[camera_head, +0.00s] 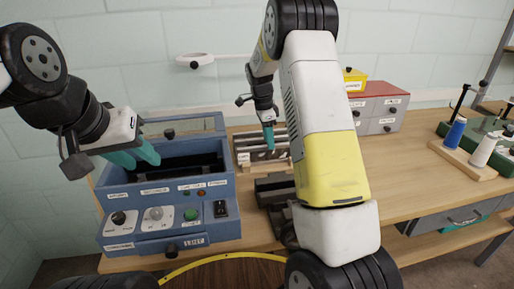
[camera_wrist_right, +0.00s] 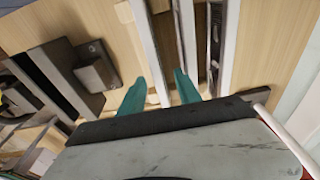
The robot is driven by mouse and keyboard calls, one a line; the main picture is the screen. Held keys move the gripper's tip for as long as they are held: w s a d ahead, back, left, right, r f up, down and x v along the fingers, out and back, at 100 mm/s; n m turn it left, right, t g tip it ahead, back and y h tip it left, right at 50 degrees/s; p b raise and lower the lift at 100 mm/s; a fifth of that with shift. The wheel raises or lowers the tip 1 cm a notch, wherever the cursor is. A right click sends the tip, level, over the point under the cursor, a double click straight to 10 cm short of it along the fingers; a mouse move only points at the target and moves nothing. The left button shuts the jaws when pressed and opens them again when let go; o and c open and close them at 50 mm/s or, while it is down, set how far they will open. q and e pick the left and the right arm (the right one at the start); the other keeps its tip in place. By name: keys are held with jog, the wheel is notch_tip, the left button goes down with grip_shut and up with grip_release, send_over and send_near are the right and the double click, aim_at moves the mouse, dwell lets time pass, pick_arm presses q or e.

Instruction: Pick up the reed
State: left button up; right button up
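The rack (camera_head: 243,158) stands on the bench beside the blue machine and holds several long, pale slats. In the right wrist view, slats and a dark strip run lengthwise; I cannot tell for certain which piece is the reed. My right gripper (camera_head: 268,138) points down over the rack. In the right wrist view its two teal fingertips (camera_wrist_right: 160,90) are apart, with a pale slat (camera_wrist_right: 151,50) running between them; no grip on it shows. My left gripper (camera_head: 140,156) hangs above the opening of the blue machine, well left of the rack; its finger gap is unclear.
The blue machine (camera_head: 168,243) with knobs and buttons stands at left. A dark metal fixture (camera_head: 272,188) sits in front of the rack, partly behind my right arm. Drawer boxes (camera_head: 384,106) and a spool stand (camera_head: 460,160) are further right. The bench between them is clear.

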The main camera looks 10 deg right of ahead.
aim_at(271, 163)
jog(key=f, duration=0.6)
jog(key=shift+s+d+f, duration=0.15)
jog(key=shift+d+f, duration=0.1)
jog(key=shift+f, duration=0.15)
grip_shut()
jog(key=shift+r, duration=0.1)
dwell(0.9)
